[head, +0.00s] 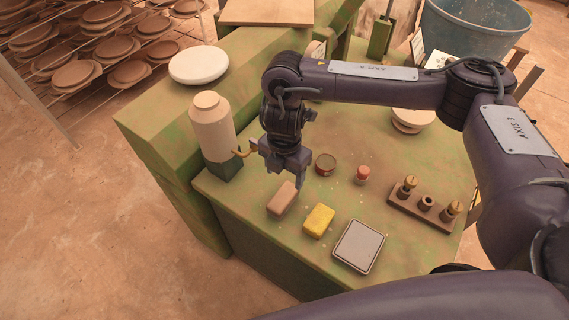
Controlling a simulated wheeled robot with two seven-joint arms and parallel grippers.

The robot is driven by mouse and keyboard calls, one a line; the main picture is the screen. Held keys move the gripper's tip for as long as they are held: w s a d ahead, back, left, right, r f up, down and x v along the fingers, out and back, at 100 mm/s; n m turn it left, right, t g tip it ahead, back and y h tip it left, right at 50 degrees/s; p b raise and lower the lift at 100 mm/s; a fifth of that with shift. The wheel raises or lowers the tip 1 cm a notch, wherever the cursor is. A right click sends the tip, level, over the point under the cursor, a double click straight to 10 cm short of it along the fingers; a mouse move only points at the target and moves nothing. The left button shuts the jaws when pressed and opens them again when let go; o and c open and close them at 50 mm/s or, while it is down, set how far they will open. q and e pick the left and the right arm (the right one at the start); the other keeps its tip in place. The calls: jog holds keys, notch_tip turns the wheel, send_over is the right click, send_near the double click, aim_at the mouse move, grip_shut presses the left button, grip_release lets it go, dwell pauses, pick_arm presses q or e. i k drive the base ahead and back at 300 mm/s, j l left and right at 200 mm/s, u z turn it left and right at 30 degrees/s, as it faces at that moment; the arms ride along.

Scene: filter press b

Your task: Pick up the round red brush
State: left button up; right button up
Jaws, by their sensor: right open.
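A small round red piece (362,175), which looks like the round red brush, stands on the green worktop (400,150) right of my right gripper. My right gripper (286,178) points down above the worktop, open, with nothing seen between its fingers. It is apart from the red piece, behind a pinkish-brown block (281,199). A low round dark-red tin (325,164) sits between the gripper and the red piece. My left gripper is not in view.
A yellow block (319,220) and a grey square tray (358,247) lie in front. A brown rack with brass pieces (425,206) stands right. A pale bottle (212,126) stands left, close to the gripper. A pale round piece (412,120) sits behind.

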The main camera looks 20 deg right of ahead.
aim_at(363, 173)
jog(key=k, duration=1)
